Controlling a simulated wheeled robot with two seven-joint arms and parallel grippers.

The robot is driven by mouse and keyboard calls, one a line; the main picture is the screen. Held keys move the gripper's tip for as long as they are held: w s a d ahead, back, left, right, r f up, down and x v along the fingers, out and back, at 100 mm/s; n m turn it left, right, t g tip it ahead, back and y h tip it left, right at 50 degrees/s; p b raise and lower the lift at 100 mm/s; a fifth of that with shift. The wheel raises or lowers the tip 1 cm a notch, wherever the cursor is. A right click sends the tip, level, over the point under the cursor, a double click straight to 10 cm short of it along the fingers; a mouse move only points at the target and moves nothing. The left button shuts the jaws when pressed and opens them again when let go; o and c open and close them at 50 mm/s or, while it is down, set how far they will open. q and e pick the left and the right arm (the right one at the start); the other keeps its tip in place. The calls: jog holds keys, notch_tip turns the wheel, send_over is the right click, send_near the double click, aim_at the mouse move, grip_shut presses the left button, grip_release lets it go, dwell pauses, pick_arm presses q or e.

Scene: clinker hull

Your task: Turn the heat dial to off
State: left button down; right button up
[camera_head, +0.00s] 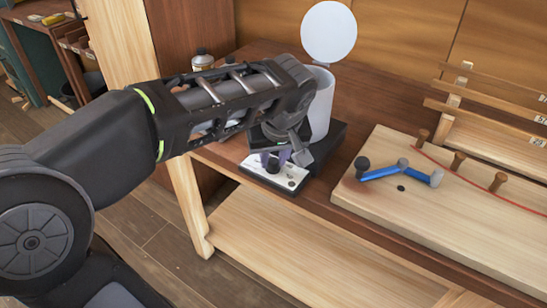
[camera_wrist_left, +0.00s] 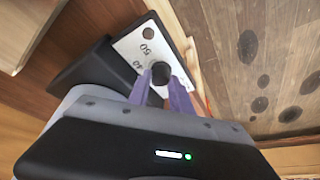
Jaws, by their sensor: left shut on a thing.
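The heat dial (camera_wrist_left: 161,72) is a small dark round knob on a white control plate (camera_head: 294,177). The plate is on the front of a black base under a tall white cylinder (camera_head: 321,100). In the left wrist view the plate (camera_wrist_left: 134,48) shows the printed marks 50 and 40 and a small dark dot. My left gripper (camera_head: 273,163) reaches down over the plate. Its two purple fingers (camera_wrist_left: 160,84) are shut on the dial, one on each side. The dial's pointer and exact setting cannot be made out. My right gripper is not in view.
A round white lid (camera_head: 329,32) stands raised above the cylinder. To the right lies a pale wooden board (camera_head: 446,215) with pegs, a red cord and a blue-handled tool (camera_head: 384,172). Small bottles (camera_head: 203,59) stand behind my left arm. The bench's front edge is close to the plate.

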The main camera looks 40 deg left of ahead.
pick_arm(q)
jog(key=c, duration=1.4)
grip_release()
jog(key=shift+c, duration=0.2)
jog(key=shift+r, duration=0.1)
jog(key=v, duration=0.7)
jog(key=shift+r+p, duration=0.3)
jog(key=shift+p, duration=0.05)
jog(key=shift+s+d, duration=0.1)
